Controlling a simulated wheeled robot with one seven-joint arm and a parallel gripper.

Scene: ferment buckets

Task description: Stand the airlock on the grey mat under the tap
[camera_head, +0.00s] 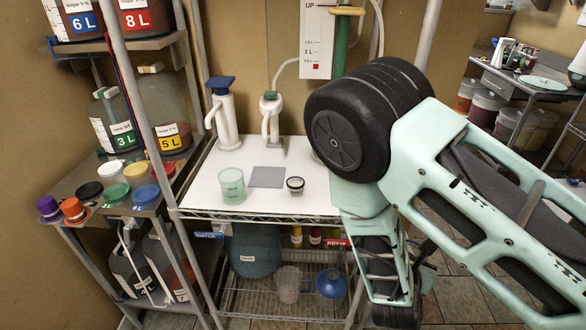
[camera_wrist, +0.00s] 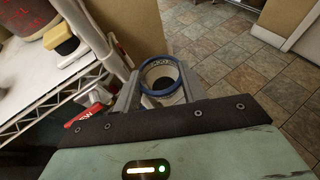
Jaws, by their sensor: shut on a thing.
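My gripper (camera_wrist: 160,88) is shut on a round, open-topped thing with a blue rim (camera_wrist: 143,66) and pale inside, which may be the airlock. It is seen from above in the wrist view, with tiled floor beyond it. The grey mat (camera_head: 267,177) lies bare on the white counter in the head view. Just behind it stands a white tap (camera_head: 269,120) with a green top. My gripper's fingers and the held thing cannot be made out in the head view, where my arm fills the right side, to the right of the counter.
A translucent green cup (camera_head: 232,186) stands left of the mat and a small dark-rimmed jar (camera_head: 295,184) to its right. A white blue-topped dispenser (camera_head: 222,112) stands at the back left. Shelves with jugs and coloured lids (camera_head: 115,193) line the left. A rack post (camera_head: 426,35) rises near my arm.

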